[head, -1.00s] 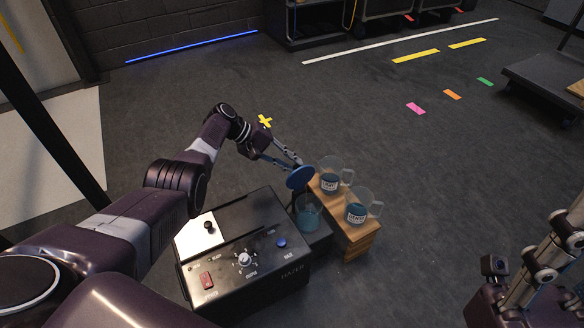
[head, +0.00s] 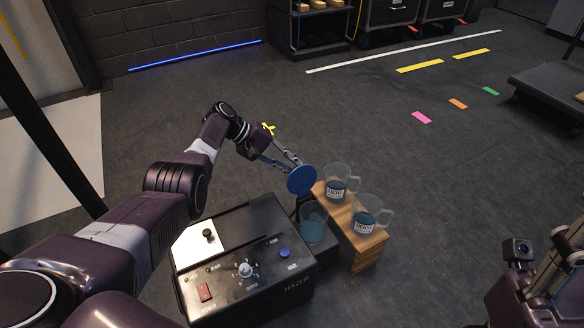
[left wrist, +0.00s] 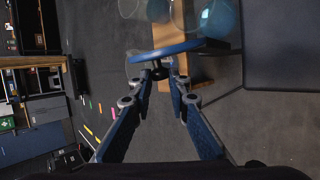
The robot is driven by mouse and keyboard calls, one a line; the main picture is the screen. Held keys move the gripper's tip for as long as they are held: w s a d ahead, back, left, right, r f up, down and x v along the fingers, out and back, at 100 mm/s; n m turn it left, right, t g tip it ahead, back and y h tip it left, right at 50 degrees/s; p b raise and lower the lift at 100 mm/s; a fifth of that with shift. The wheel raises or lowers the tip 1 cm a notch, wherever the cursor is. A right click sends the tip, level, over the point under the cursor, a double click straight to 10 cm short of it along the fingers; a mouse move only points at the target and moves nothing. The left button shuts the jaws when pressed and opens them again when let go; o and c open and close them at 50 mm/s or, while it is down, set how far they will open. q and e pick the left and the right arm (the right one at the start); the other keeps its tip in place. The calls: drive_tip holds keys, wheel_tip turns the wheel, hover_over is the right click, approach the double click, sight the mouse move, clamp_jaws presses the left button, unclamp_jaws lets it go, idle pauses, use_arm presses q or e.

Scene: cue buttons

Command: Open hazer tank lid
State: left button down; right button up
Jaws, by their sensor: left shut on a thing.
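The hazer (head: 262,262) is a black box with a switch, a dial and a blue button. Its clear tank (head: 313,222) holds teal liquid at the box's right side. The round blue lid (head: 302,180) stands tilted up steeply at the tank's back edge, so the tank mouth shows uncovered. My left gripper (head: 296,162) is shut on the lid's knob from behind. The left wrist view shows the dark knob (left wrist: 159,73) between the fingertips, with the lid (left wrist: 178,50) beyond. My right gripper (head: 548,275) is partly in view at the right edge, away from the hazer; its fingers are unclear.
A wooden stand (head: 366,252) close to the tank's right carries two clear mugs (head: 336,186) with teal contents and white labels. Open floor with coloured tape marks lies beyond. A low dark cart (head: 550,85) is at the far right.

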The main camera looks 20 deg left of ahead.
use_arm(q)
drive_tip(key=shift+a+f, duration=0.2)
drive_tip(key=c, duration=1.8)
unclamp_jaws()
drive_tip(key=shift+c, duration=0.2)
drive_tip(key=shift+d, duration=0.1)
drive_tip(key=shift+r, duration=0.1)
drive_tip(key=v, duration=1.2)
